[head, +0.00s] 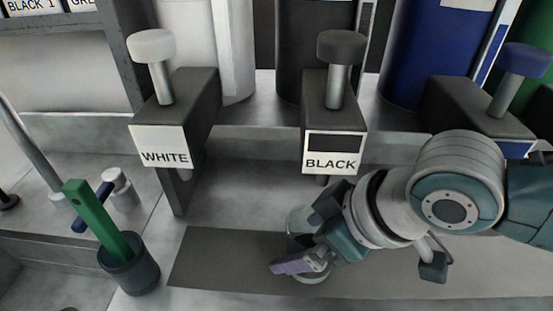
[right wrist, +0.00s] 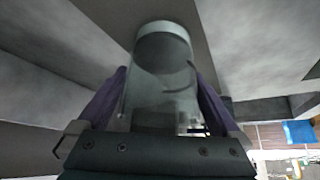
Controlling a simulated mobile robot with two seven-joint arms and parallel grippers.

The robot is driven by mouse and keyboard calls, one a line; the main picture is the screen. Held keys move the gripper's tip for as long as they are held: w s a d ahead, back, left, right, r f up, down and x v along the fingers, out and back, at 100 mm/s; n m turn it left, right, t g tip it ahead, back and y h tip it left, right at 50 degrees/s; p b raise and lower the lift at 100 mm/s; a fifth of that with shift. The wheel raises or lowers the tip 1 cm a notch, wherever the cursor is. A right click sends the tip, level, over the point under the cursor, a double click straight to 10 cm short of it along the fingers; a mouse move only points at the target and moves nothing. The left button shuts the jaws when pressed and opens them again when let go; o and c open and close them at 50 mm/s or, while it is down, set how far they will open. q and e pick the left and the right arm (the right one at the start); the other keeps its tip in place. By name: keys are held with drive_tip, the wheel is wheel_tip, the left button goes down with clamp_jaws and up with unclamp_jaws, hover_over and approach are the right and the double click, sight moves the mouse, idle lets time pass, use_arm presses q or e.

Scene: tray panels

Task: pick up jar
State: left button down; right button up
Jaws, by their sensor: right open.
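A clear glass jar (head: 297,220) stands on the dark mat below the BLACK dispenser, partly hidden by my right gripper. In the right wrist view the jar (right wrist: 163,75) is between the two purple fingers, with a gap visible beside it. My right gripper (head: 298,263) reaches in from the right, low at the jar; its jaws (right wrist: 160,105) are open around the jar. I cannot tell whether a finger touches the glass. My left gripper is not in view.
The WHITE dispenser (head: 160,146) and BLACK dispenser (head: 332,152) overhang the counter, with a blue one (head: 480,105) at right. A dark cup (head: 132,276) with a green stick stands at left. The dark mat (head: 215,262) is clear left of the jar.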

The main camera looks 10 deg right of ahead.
drive_tip(key=shift+w+a+f, duration=0.15)
drive_tip(key=shift+f, duration=0.25)
drive_tip(key=shift+r, duration=0.1)
clamp_jaws()
idle(0.5)
